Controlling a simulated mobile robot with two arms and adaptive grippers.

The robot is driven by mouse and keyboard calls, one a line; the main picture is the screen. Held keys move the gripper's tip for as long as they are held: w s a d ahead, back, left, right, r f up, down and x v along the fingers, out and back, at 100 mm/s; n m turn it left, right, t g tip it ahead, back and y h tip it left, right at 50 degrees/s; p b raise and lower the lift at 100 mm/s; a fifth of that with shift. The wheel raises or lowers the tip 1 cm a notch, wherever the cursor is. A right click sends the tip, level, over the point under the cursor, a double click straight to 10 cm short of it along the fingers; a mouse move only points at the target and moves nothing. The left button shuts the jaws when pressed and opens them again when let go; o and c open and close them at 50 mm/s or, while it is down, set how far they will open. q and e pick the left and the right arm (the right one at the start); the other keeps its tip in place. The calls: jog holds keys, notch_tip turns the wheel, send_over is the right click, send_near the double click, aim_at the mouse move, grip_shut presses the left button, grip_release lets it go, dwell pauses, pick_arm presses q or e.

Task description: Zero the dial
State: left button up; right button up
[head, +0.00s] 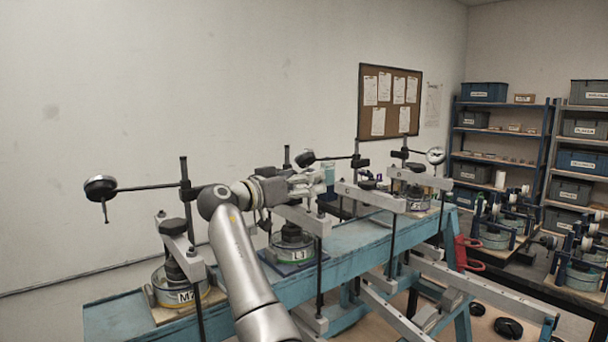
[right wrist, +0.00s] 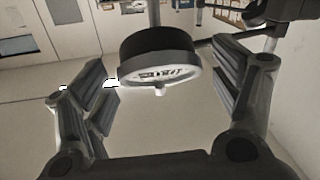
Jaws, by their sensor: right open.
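In the right wrist view a round dial gauge (right wrist: 160,68) with a dark body and pale face hangs between the spread fingers of my right gripper (right wrist: 160,75). The fingers are open, with a visible gap on each side of the dial. The face is seen at a steep slant, and I cannot read its needle. In the head view my right gripper (head: 314,181) is above the middle of the blue bench, close to a dark dial (head: 305,159). Other dials are at the left (head: 100,188) and right (head: 435,156). My left gripper is not in view.
The blue bench (head: 345,240) carries several lever frames, with a round cell marked L1 (head: 292,246) near the middle. Upright posts (head: 184,190) and horizontal rods stand close around my arm. Shelves with bins (head: 486,92) and more devices are at the right.

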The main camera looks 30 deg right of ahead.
jog(key=shift+w+d, duration=0.1)
jog(key=shift+d, duration=0.4)
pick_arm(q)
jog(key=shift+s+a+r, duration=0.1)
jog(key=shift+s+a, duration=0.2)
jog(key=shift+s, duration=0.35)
pick_arm(e)
jog(key=shift+c, duration=0.3)
jog(key=c, duration=1)
jog(key=shift+f+n+t+b, duration=0.15)
jog(key=shift+n+t+b, duration=0.15)
jog(key=shift+n+b, duration=0.25)
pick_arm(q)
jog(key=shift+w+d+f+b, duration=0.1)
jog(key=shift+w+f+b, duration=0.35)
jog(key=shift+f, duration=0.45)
pick_arm(e)
jog(key=shift+n+t+y, duration=0.4)
jog(key=shift+n+t, duration=0.2)
jog(key=shift+n, duration=0.15)
jog(key=o, duration=1.1)
jog(key=shift+c, duration=0.2)
